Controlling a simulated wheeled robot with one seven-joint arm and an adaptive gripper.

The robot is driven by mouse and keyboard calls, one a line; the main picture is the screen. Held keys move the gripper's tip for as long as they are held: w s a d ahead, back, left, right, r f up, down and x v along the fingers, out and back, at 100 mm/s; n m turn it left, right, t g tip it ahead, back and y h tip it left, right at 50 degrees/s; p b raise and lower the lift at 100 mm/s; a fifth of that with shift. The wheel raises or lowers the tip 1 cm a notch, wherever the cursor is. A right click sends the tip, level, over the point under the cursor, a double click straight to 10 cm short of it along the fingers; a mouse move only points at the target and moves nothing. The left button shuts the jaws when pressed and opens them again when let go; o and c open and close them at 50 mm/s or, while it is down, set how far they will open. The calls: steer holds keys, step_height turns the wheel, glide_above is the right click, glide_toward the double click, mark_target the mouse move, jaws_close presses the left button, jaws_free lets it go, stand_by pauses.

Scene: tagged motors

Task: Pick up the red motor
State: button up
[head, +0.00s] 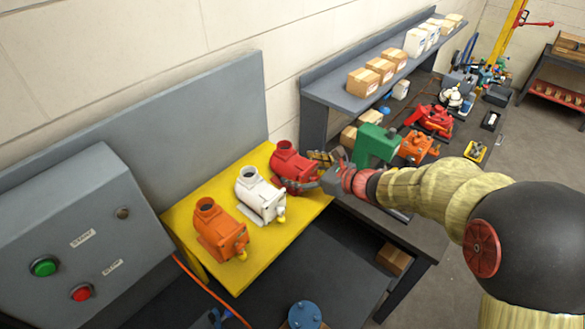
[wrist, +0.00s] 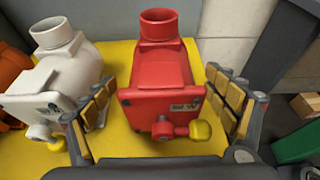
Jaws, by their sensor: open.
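The red motor (head: 291,168) stands at the far right end of a yellow platform, next to the white motor. In the wrist view the red motor (wrist: 158,75) is upright in the middle, its pipe opening at the top and a yellow-tipped knob at its front. My gripper (head: 321,170) comes in from the right in the head view, close to the red motor. In the wrist view my gripper (wrist: 160,112) is open, with one padded finger on each side of the red motor. I cannot tell whether either finger touches it.
The white motor (head: 258,194) stands beside the red one, close to my left finger in the wrist view. The orange motor (head: 220,229) is nearer the control box (head: 78,238). A workbench (head: 397,241) with a green machine (head: 376,145) lies right of the yellow platform (head: 277,251).

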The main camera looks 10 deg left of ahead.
mark_target(292, 165)
steer(key=x, duration=0.3)
steer(key=shift+w+a+f, duration=0.1)
steer(key=shift+w+a, duration=0.05)
steer(key=shift+w, duration=0.05)
steer(key=shift+c, duration=1.1)
steer(key=c, duration=1.9)
steer(key=shift+w+r, duration=0.15)
steer(key=shift+r, duration=0.15)
steer(key=shift+c, duration=0.3)
